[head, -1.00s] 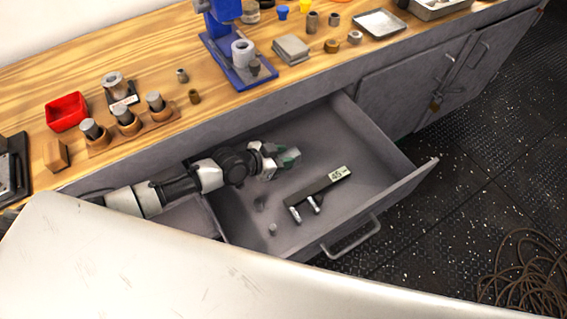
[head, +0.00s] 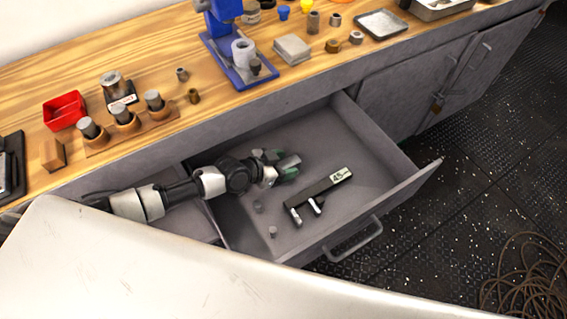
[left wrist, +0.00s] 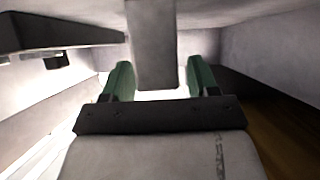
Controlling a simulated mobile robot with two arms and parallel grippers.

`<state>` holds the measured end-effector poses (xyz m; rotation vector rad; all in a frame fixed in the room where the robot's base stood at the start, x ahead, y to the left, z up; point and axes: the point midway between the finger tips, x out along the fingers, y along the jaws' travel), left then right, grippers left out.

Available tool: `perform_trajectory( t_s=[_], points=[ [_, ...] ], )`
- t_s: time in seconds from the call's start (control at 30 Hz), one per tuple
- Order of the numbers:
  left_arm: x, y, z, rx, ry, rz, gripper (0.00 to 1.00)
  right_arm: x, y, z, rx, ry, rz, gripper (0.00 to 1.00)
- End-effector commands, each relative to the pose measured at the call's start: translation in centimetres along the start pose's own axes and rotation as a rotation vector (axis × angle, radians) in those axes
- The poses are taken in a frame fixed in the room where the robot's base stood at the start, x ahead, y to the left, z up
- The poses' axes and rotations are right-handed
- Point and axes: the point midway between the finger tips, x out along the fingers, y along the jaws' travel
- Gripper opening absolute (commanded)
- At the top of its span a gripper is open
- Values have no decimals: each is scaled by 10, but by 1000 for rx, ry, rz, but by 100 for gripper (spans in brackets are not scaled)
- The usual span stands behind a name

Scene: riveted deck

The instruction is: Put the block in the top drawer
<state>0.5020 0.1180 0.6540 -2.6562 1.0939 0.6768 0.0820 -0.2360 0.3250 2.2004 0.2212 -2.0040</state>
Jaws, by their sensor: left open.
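The top drawer (head: 398,186) is pulled out below the bench, with its inside exposed. My left gripper (head: 284,167) is inside it, over the far left part of its floor, with its green-padded fingers apart. A grey block (head: 289,161) shows at the fingertips. In the left wrist view the block (left wrist: 153,45) stands between the two open fingers (left wrist: 160,80), nearer the left one, with a clear gap on the right. I cannot tell whether its underside touches the drawer floor. My right gripper is not in view.
A dark bar tool (head: 318,195) with a "45" label and small grey cylinders (head: 273,231) lie in the drawer. The drawer's right part is clear. A blue press (head: 240,60), a red bin (head: 65,110) and a wooden block (head: 53,155) stand on the bench.

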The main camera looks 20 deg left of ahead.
Motion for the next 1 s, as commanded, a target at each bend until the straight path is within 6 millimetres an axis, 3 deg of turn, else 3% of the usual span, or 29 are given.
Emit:
perform_trajectory(
  t_s=[0.17,0.53,1.0],
  points=[
    [-11,-1,-3,0,-1,-1,59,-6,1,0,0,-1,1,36],
    [-69,0,-2,0,-2,-1,59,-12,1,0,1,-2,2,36],
    [-76,0,-3,0,0,0,59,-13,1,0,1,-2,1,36]
  ],
)
